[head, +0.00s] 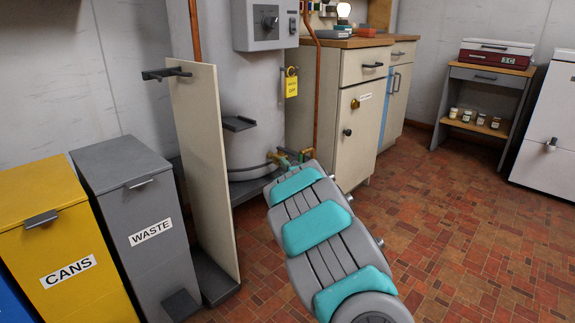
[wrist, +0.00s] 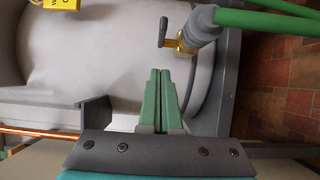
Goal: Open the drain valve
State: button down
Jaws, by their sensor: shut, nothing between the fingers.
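The drain valve (wrist: 184,43) is a brass fitting low on the white cylindrical tank (wrist: 95,60), with a dark lever handle (wrist: 162,31) on it. A grey collar and a green hose (wrist: 265,22) run from it. In the head view the valve (head: 282,159) shows small at the tank's base, just beyond my arm. My gripper (wrist: 159,72) has its green fingers shut together with nothing between them. In the wrist view the fingertips are near the lever and valve body, with a visible gap. My arm hides most of the gripper in the head view.
A tall cream panel (head: 205,165) stands left of the tank, beside waste (head: 130,230) and cans (head: 70,260) bins. A cream cabinet (head: 350,130) is right of the tank. A yellow tag (head: 291,83) hangs above the valve. Tiled floor (head: 450,230) is clear on the right.

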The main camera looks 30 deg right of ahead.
jog(key=s+d, duration=0.1)
jog(key=s, duration=0.7)
jog(key=shift+s+p, duration=0.4)
jog(key=shift+p, duration=0.05)
